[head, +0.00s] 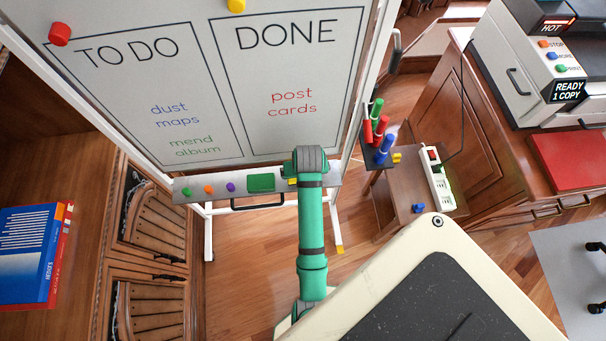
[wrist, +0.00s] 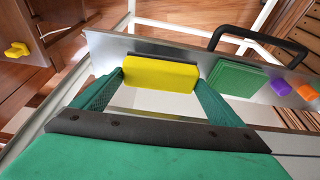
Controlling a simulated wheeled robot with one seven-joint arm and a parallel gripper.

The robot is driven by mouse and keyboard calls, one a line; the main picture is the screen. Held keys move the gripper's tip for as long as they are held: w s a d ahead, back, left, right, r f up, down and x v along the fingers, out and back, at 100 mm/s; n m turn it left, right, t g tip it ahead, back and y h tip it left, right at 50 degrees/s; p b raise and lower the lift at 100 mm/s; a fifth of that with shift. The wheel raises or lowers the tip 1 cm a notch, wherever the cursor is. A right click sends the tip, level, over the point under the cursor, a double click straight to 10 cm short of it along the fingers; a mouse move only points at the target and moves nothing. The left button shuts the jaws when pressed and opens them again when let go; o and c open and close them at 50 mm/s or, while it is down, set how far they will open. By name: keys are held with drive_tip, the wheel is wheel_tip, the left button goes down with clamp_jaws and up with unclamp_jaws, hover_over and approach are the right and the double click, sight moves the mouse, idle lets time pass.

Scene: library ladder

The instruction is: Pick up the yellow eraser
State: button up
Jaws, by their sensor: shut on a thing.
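The yellow eraser (wrist: 160,73) is a block between the two fingers of my gripper (wrist: 158,80) in the wrist view. The fingers touch its two ends, and the gripper is shut on it. The eraser is at the whiteboard's tray (wrist: 205,62); I cannot tell whether it still touches the tray. In the head view my arm hides most of the eraser (head: 292,181), and only a yellow bit shows beside the arm.
A green block (head: 261,182) lies on the tray, with purple (head: 230,187), orange (head: 208,189) and green (head: 186,191) pegs left of it. The whiteboard (head: 225,90) stands behind. A small table (head: 395,190) at right holds markers (head: 380,130) and a power strip (head: 437,180).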

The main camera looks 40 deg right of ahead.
drive_tip(key=s+d+r, duration=0.1)
drive_tip(key=s+r, duration=0.9)
drive_tip(key=s, duration=0.3)
drive_tip(key=shift+s+d+r, duration=0.3)
drive_tip(key=shift+s+d, duration=0.05)
drive_tip(key=shift+d, duration=0.05)
